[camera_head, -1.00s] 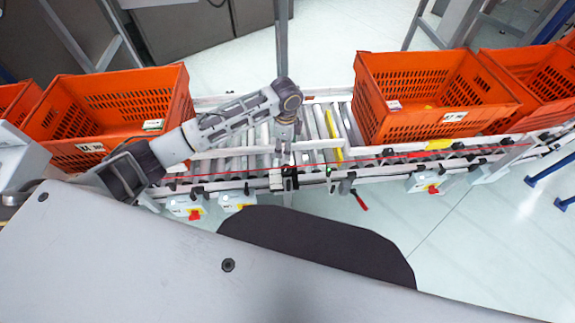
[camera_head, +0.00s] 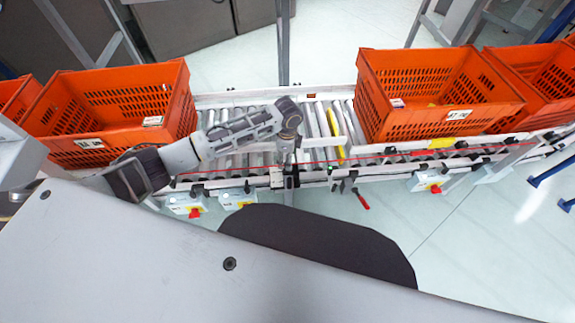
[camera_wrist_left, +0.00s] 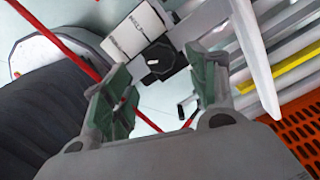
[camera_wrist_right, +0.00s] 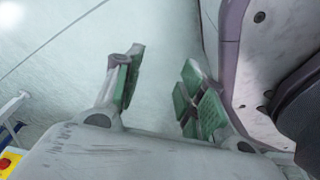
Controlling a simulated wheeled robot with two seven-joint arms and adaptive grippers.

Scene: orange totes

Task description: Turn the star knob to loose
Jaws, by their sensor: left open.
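The star knob (camera_wrist_left: 158,64) is black with a pale mark on its face and sits on a dark block beside a white label plate (camera_wrist_left: 133,31). In the head view, the dark block (camera_head: 291,181) is on the front rail of the roller conveyor, partly under my left gripper (camera_head: 287,163). In the left wrist view, my left gripper (camera_wrist_left: 157,78) is open, with the knob seen between and beyond its green-padded fingertips. The fingers look apart from the knob. My right gripper (camera_wrist_right: 163,68) is open and empty over pale floor; the head view does not show it.
Orange totes stand on the conveyor to the left (camera_head: 120,105) and right (camera_head: 430,95). A red-tipped lever (camera_head: 362,199) hangs right of the knob. Boxes with red buttons (camera_head: 190,207) hang below the front rail. A red line or cord runs along it.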

